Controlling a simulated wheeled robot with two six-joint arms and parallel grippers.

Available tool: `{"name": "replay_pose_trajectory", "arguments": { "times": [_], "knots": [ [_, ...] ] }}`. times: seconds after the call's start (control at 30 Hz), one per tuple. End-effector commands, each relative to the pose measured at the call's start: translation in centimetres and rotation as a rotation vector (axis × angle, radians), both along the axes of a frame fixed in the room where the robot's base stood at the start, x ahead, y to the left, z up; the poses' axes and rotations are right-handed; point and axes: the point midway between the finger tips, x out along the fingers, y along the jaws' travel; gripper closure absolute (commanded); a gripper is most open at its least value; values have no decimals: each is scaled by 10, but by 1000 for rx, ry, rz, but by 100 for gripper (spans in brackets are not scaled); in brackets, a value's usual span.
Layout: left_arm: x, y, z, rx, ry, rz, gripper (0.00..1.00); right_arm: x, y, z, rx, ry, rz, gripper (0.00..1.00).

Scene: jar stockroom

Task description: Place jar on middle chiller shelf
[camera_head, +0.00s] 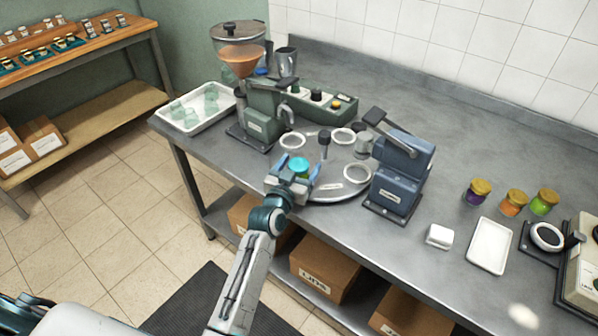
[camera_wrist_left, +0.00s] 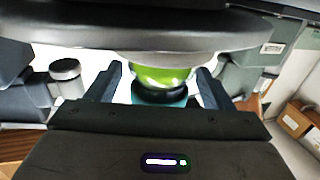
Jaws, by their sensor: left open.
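A jar with a teal lid (camera_head: 299,166) stands at the front left rim of the round grey turntable (camera_head: 338,194) on the steel counter. In the left wrist view the jar (camera_wrist_left: 165,76) shows green contents and lies between the two fingers. My left gripper (camera_head: 296,170) is open, with one finger on each side of the jar. Small gaps show beside the jar in the wrist view; I cannot tell whether either finger touches it. My right gripper is not in view. No chiller shelf can be made out.
Several white rings lie on the turntable. A green filling machine (camera_head: 262,115) and a blue press (camera_head: 402,165) flank it. Jars with purple (camera_head: 477,193), orange and green contents stand at right, near a white tray (camera_head: 490,246). Boxes (camera_head: 325,268) sit under the counter.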

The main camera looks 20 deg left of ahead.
Motion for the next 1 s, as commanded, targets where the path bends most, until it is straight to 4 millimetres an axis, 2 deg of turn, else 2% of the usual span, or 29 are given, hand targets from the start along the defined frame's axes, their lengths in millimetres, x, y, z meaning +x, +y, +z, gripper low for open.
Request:
{"name": "replay_pose_trajectory", "arguments": {
  "times": [0.13,0.4,0.77,1.0],
  "knots": [
    [0,0,0,0,0,0,25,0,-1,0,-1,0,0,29],
    [0,0,0,0,0,0,78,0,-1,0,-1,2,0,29],
    [0,0,5,1,-3,0,80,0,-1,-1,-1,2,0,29],
    [0,0,31,0,-6,0,80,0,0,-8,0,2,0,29]
  ]
}}
